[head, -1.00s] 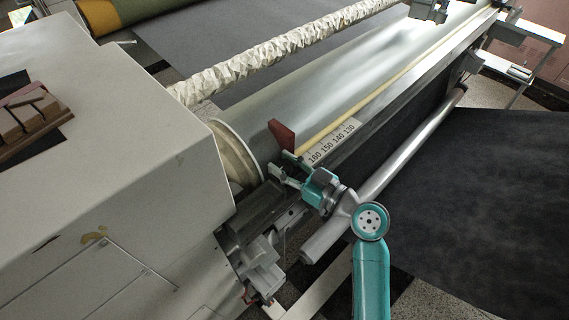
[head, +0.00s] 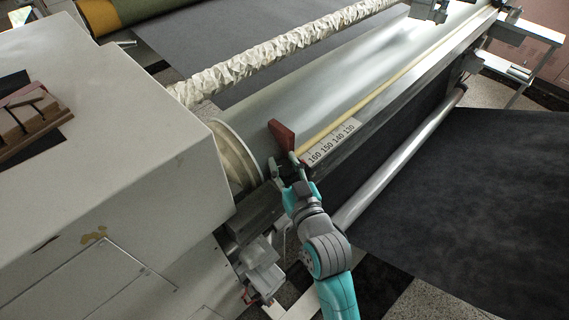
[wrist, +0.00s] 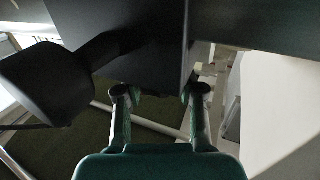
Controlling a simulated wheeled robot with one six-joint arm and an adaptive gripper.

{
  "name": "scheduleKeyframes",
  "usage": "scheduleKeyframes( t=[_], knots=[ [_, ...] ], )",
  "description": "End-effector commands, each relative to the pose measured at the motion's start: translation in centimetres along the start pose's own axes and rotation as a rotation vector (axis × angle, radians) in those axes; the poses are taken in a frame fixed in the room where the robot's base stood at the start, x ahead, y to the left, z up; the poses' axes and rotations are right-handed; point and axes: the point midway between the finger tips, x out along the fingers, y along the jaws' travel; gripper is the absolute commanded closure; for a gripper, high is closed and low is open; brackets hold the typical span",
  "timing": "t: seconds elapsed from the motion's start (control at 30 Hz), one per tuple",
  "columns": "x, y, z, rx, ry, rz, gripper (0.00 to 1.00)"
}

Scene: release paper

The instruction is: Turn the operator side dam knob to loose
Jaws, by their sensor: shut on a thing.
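The operator side dam has a dark red plate (head: 282,135) standing at the near end of the metal roller. My gripper (head: 287,178) is just below this plate, at the dam's mounting. In the wrist view its two fingers (wrist: 161,93) are on either side of a dark part under a dark block (wrist: 150,45), and are shut on it. This part appears to be the side dam knob, mostly hidden by shade and the fingers. A black rounded handle (wrist: 40,85) on a short stem sticks out left of the block.
A number scale (head: 332,144) and pale strip run along the roller (head: 340,85). A large beige machine housing (head: 110,150) stands left. A grey tube (head: 400,155) runs beside my arm on the right. Grey brackets (head: 262,268) sit below left.

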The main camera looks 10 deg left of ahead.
Motion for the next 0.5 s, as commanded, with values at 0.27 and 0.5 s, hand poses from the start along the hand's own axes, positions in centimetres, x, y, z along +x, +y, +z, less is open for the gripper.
scheduleKeyframes(
  t=[0.27,0.5],
  knots=[
    [0.01,-0.18,-0.02,-0.003,0.000,0.116,0.96],
    [0.04,-0.19,0.04,-0.002,-0.002,0.215,0.96]
  ],
)
